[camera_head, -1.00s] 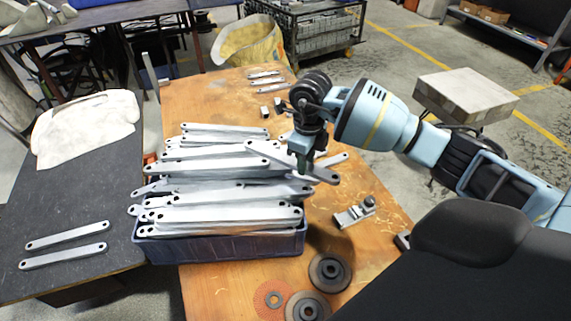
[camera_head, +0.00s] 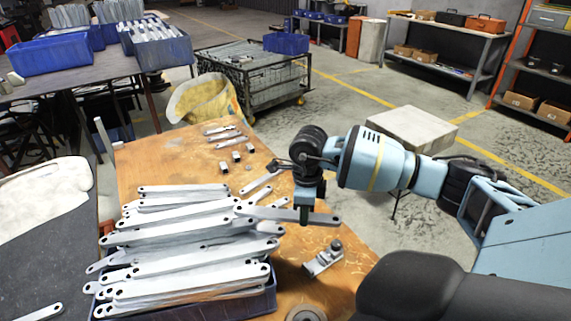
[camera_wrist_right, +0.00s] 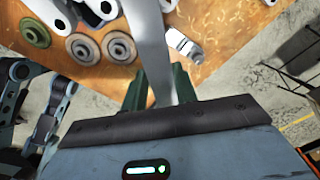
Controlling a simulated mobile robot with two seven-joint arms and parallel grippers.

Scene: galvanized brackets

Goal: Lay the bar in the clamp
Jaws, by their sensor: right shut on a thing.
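My right gripper (camera_head: 304,212) is shut on a grey metal bar (camera_head: 276,213) with a hole at each end, held above the wooden table beside the heap. The bar (camera_wrist_right: 153,45) also shows between the fingers of the right gripper (camera_wrist_right: 158,90) in the right wrist view. The clamp (camera_head: 324,258), a small metal block with a dark knob, stands on the table below and slightly right of the gripper. The clamp (camera_wrist_right: 183,45) is right of the bar in the right wrist view. No bar lies in it. My left gripper is not in view.
A blue crate (camera_head: 200,303) heaped with bars stands left of the clamp on the wooden table (camera_head: 160,160). Small blocks (camera_head: 237,157) and several bars lie farther back. Round discs (camera_wrist_right: 82,48) lie near the clamp. A grey block (camera_head: 412,128) stands beyond the table.

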